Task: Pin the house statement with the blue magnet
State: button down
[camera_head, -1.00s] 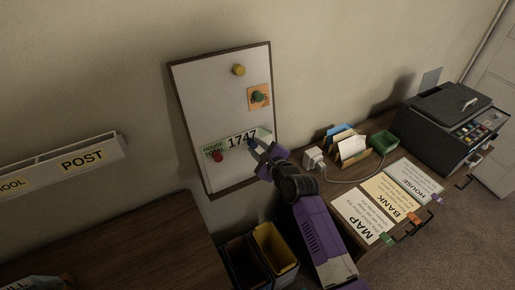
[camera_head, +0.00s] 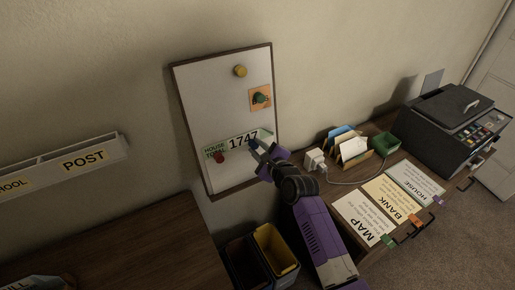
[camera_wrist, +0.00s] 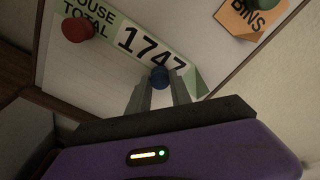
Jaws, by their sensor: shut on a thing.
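The blue magnet (camera_wrist: 159,77) is between the fingertips of my gripper (camera_wrist: 160,84), which is shut on it at the whiteboard (camera_head: 215,90). In the head view the magnet (camera_head: 254,144) is small and partly hidden by the fingers. It lies at the lower edge of a green and white strip (camera_head: 243,141) reading "HOUSE TOTAL 1747"; I cannot tell whether it still touches the board. The strip lies tilted on the board, with a red magnet (camera_wrist: 77,29) at its left end. The house statement (camera_head: 415,181), a white sheet marked "HOUSE", lies flat on the right desk.
A yellow magnet (camera_head: 240,71) and a green magnet on an orange "BINS" note (camera_wrist: 250,18) are higher on the board. "BANK" (camera_head: 392,198) and "MAP" (camera_head: 363,217) sheets lie beside the house statement. A letter rack (camera_head: 352,150), green box (camera_head: 385,144) and printer (camera_head: 445,117) stand behind.

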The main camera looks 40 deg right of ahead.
dwell(0.3)
jog(key=c, duration=1.1)
grip_release()
jog(key=v, duration=0.8)
jog(key=shift+b, duration=0.35)
